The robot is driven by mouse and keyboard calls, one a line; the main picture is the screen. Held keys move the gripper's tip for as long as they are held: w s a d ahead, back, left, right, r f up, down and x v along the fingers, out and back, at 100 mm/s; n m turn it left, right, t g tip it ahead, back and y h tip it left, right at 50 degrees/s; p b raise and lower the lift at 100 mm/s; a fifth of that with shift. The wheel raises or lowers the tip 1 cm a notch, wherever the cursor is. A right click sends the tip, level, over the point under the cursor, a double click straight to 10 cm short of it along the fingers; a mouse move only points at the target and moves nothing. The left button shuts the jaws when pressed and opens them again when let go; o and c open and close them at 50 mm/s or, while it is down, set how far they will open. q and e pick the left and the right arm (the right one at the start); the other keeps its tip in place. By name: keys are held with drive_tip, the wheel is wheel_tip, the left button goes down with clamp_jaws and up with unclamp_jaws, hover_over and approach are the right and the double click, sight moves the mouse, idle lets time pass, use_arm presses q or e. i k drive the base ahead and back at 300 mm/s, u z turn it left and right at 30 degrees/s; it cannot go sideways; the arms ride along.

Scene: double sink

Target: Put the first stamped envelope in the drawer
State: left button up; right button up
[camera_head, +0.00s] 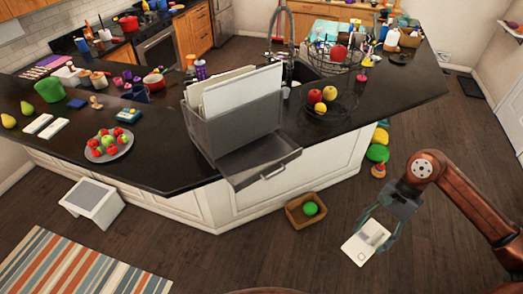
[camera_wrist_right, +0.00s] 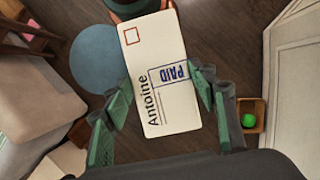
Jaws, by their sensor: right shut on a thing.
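A white envelope (camera_head: 356,250) is held by my right gripper (camera_head: 381,236) above the floor, in front of the counter and to the right. In the right wrist view the envelope (camera_wrist_right: 150,55) shows the name "Antoine", a blue "PAID" stamp and a small red-brown square outline. The green fingers of the right gripper (camera_wrist_right: 165,100) are on either side of it. A grey desk organizer (camera_head: 245,127) stands at the counter's front corner with white sheets or envelopes (camera_head: 235,88) upright in its top. Its drawer (camera_head: 290,157) is pulled out toward me. My left gripper is not in view.
The dark counter (camera_head: 160,160) carries a plate of red and green fruit (camera_head: 108,146) left of the organizer and a wire fruit basket (camera_head: 328,105) right of it. A wooden box (camera_head: 293,212) with a green ball (camera_head: 311,208) sits on the floor below the drawer. A white stool (camera_head: 92,203) stands left.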

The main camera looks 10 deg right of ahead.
sight(273, 151)
drive_tip(key=i, duration=1.35)
